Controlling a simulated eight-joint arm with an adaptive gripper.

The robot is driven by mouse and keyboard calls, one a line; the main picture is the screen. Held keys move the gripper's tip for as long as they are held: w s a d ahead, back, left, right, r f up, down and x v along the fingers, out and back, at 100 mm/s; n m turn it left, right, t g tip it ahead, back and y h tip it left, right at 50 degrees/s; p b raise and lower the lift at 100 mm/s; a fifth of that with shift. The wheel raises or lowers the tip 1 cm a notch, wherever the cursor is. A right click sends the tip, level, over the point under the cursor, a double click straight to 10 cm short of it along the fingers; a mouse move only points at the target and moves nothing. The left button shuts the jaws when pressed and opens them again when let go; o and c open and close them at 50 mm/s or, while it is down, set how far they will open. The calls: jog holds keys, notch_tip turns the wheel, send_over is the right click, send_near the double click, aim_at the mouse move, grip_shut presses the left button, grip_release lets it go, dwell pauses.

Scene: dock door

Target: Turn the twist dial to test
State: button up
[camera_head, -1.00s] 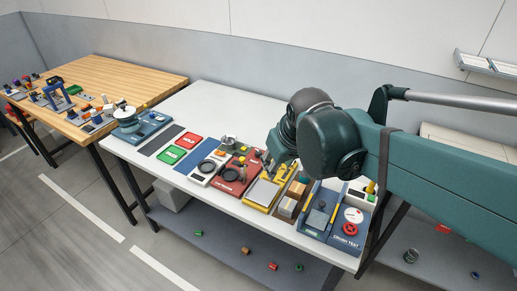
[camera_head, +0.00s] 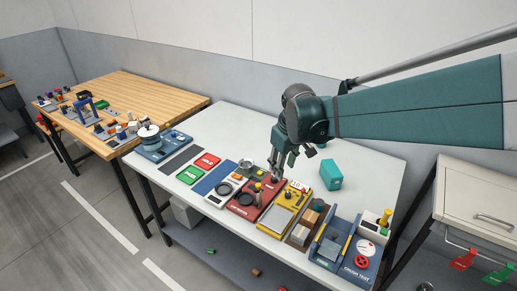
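My gripper (camera_head: 279,172) points down over the back right part of a red board (camera_head: 241,208), near its border with a yellow board (camera_head: 276,218). The fingers are small and dark, so their opening and any contact are unclear. The red board bears round dark parts, a small yellow knob (camera_head: 258,186) and a grey part (camera_head: 275,179) just below my fingertips. I cannot tell which of these is the twist dial, and no "test" mark for it is readable. My gripper partly covers the board's back edge.
A teal block (camera_head: 331,175) stands right of my gripper on the white table (camera_head: 225,124). A blue crush-test station (camera_head: 336,262) with a red wheel (camera_head: 361,262) is at the right front. Green (camera_head: 190,174) and red (camera_head: 207,160) trays lie left. The table's back is clear.

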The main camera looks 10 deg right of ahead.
jog(key=w+f+n+g+p, duration=0.1)
jog(key=w+f+n+p, duration=0.2)
jog(key=w, duration=0.6)
jog(key=g+p, duration=0.2)
jog(key=p, duration=0.1)
send_over(274, 177)
jog(key=shift+n, duration=0.4)
jog(key=shift+s+f, duration=0.1)
jog(key=shift+f, duration=4.25)
jog(key=shift+f, duration=0.1)
jog(key=shift+f, duration=3.8)
jog(key=shift+c, duration=0.2)
jog(key=c, duration=0.9)
